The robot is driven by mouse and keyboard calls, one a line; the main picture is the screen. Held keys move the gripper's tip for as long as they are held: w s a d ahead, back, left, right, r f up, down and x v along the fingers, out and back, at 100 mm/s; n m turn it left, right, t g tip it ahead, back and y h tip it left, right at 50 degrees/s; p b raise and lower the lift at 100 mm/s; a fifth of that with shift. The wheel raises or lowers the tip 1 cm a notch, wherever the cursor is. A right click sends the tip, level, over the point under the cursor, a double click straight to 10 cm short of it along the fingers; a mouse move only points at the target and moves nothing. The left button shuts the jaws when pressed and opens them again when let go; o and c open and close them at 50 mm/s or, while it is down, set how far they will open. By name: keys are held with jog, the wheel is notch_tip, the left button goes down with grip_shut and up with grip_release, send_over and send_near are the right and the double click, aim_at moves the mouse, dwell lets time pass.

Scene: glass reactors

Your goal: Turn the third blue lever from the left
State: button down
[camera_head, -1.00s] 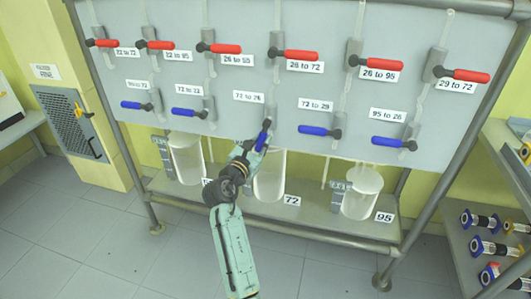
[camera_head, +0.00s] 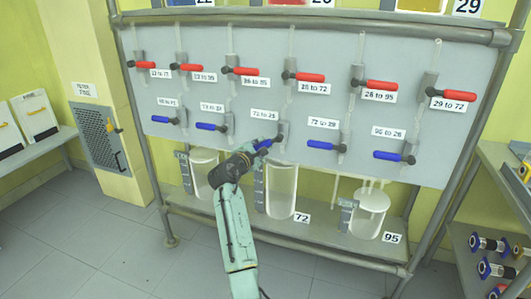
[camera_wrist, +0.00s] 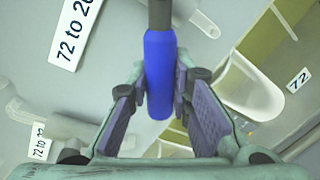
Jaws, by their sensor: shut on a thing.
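The third blue lever from the left (camera_head: 263,143) is on the lower row of the grey panel (camera_head: 205,98), under the "72 to 26" label (camera_head: 264,114). Its handle slants down and to the left from its pivot. My gripper (camera_head: 256,148) is at the handle's end, partly hidden by my wrist. In the wrist view, the blue handle (camera_wrist: 160,75) stands between my two finger pads (camera_wrist: 160,100), which are shut on it. The other blue levers, such as the second (camera_head: 210,126) and fourth (camera_head: 322,145), point left.
Red levers (camera_head: 312,77) line the upper row. Glass vessels stand on the rack's shelf below, including one by the "72" label (camera_head: 282,190) and one by "95" (camera_head: 370,212). A side shelf (camera_head: 505,240) at right holds several small parts. The floor at left is clear.

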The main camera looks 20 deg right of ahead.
jog(key=shift+w+a+r+m+y, duration=0.15)
jog(key=shift+a+r+m, duration=0.05)
jog(key=shift+r+m, duration=0.35)
jog(key=shift+w+a+r+m+y, duration=0.15)
jog(key=shift+r+m, duration=0.25)
jog(key=shift+m, duration=0.25)
jog(key=shift+a+r+m+y+p, duration=0.15)
jog(key=shift+r+m+y+p, duration=0.25)
jog(key=shift+r+m, duration=1)
jog(key=shift+f+m, duration=0.2)
jog(key=shift+m, duration=0.1)
jog(key=c, duration=1.4)
grip_release()
jog(key=shift+f, duration=0.1)
jog(key=shift+c, duration=0.2)
jog(key=v, duration=1.2)
jog(key=shift+f, duration=0.2)
